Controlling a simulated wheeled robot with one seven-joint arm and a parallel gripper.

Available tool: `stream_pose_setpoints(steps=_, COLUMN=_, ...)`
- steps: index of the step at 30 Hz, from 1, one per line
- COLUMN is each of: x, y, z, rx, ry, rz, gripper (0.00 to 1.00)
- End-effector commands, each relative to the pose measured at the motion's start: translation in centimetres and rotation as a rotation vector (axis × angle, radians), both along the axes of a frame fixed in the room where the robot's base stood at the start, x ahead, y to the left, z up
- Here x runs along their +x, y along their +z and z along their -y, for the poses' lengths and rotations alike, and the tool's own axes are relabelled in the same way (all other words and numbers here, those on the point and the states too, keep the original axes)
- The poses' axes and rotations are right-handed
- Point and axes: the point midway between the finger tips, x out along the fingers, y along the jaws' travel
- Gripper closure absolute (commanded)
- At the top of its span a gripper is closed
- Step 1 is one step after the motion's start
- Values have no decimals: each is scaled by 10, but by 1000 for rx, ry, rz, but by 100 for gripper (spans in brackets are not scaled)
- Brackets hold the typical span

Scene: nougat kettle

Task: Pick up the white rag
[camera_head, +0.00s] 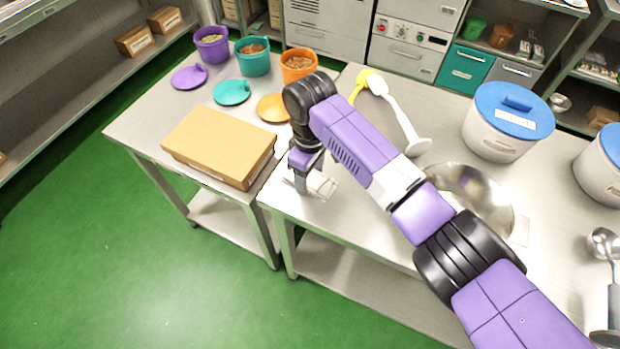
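A small, pale, flat thing that looks like the white rag (324,187) lies on the steel table (355,215) near its front left corner. My arm reaches in from the lower right, and my gripper (302,186) points down right beside the rag, at its left. The gripper's fingers are small and partly hidden by my wrist, so I cannot tell whether they are open or shut, or whether they touch the rag.
A cardboard box (220,145) sits left of my gripper. Purple (212,44), teal (253,56) and orange (298,66) tubs stand behind it, their lids in front. A metal bowl (475,190), a blue-lidded bucket (500,125) and a white-handled tool (398,112) are to the right.

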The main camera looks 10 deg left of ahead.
Motion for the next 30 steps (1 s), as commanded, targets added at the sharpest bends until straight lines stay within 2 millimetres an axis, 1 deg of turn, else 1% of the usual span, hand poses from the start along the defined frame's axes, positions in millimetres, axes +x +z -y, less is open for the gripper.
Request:
stream_pose_setpoints(steps=1, x=0, y=0, z=0, rx=0, ry=0, rz=0, gripper=75)
stream_pose_setpoints(steps=2, x=0, y=0, z=0, rx=0, ry=0, rz=0, gripper=80)
stream_pose_setpoints(steps=11, x=0, y=2, z=0, rx=1, ry=0, rz=0, gripper=80)
stream_pose_setpoints(steps=14, x=0, y=8, z=0, rx=0, ry=0, rz=1, gripper=80)
stream_pose_setpoints(steps=17, x=1, y=18, z=-1, rx=1, ry=0, rz=2, gripper=80)
stream_pose_setpoints(steps=20, x=1, y=34, z=-1, rx=3, ry=0, rz=3, gripper=80)
stream_pose_setpoints(steps=23, x=1, y=58, z=-1, rx=3, ry=1, rz=5, gripper=80)
stream_pose_setpoints(steps=29, x=2, y=114, z=-1, rx=3, ry=0, rz=6, gripper=80)
stream_pose_setpoints(steps=30, x=2, y=128, z=0, rx=2, ry=1, rz=6, gripper=80)
